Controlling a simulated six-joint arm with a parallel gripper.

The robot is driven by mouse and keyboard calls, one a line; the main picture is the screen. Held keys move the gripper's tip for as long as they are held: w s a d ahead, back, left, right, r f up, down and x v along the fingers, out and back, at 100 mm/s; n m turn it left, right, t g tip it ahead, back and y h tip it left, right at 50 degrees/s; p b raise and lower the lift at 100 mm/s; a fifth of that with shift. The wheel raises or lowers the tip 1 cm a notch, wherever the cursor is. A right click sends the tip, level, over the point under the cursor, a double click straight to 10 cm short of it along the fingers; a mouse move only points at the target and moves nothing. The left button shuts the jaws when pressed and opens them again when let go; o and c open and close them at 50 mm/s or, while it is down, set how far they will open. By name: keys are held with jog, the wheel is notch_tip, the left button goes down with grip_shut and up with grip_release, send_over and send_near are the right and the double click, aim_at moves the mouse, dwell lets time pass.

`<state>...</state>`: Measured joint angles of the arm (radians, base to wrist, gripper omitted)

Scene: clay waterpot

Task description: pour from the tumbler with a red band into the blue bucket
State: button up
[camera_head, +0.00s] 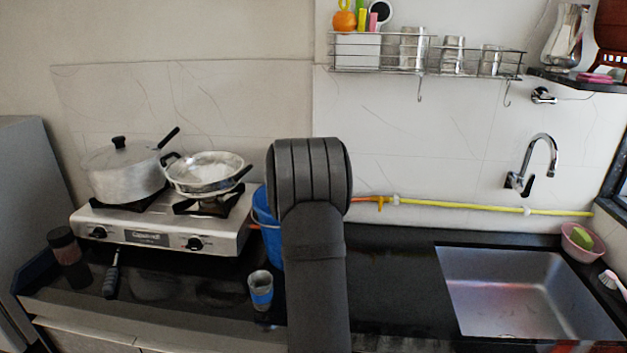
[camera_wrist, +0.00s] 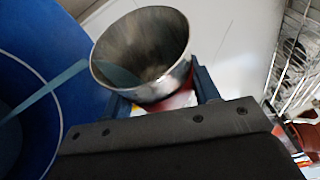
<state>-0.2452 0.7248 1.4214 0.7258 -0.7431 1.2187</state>
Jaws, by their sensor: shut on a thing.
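My gripper (camera_wrist: 160,98) is shut on the steel tumbler (camera_wrist: 172,50), whose red band (camera_wrist: 172,103) shows between the fingers in the wrist view. The tumbler is tilted, with its mouth beside the blue bucket (camera_wrist: 75,105). Bluish liquid lies inside the tumbler's lower lip. A pale blue strip (camera_wrist: 48,90) runs from near that lip into the bucket; it looks like a stream, but I cannot be sure it is not the handle. In the head view the bucket (camera_head: 267,235) is mostly hidden behind my arm, which also hides my gripper and the tumbler.
A tumbler with a blue band (camera_head: 261,291) stands on the dark counter in front of the bucket. A stove (camera_head: 150,236) with a pot (camera_head: 125,172) and a pan (camera_head: 205,172) is to the left. A sink (camera_head: 520,290) is at the right. A wire rack (camera_head: 430,72) hangs above.

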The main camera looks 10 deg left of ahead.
jog(key=shift+r, duration=0.15)
jog(key=shift+a+r+n+t, duration=0.15)
jog(key=shift+r+n+t, duration=0.15)
jog(key=shift+n, duration=0.3)
jog(key=shift+r+m, duration=0.6)
jog(key=shift+r, duration=0.1)
jog(key=shift+f, duration=0.25)
jog(key=shift+d+r+m+g, duration=0.15)
jog(key=shift+m+g, duration=0.2)
jog(key=shift+m, duration=0.2)
jog(key=shift+d+r+m+g, duration=0.15)
jog(key=shift+m+g, duration=0.2)
jog(key=shift+m, duration=0.2)
jog(key=shift+f, duration=0.1)
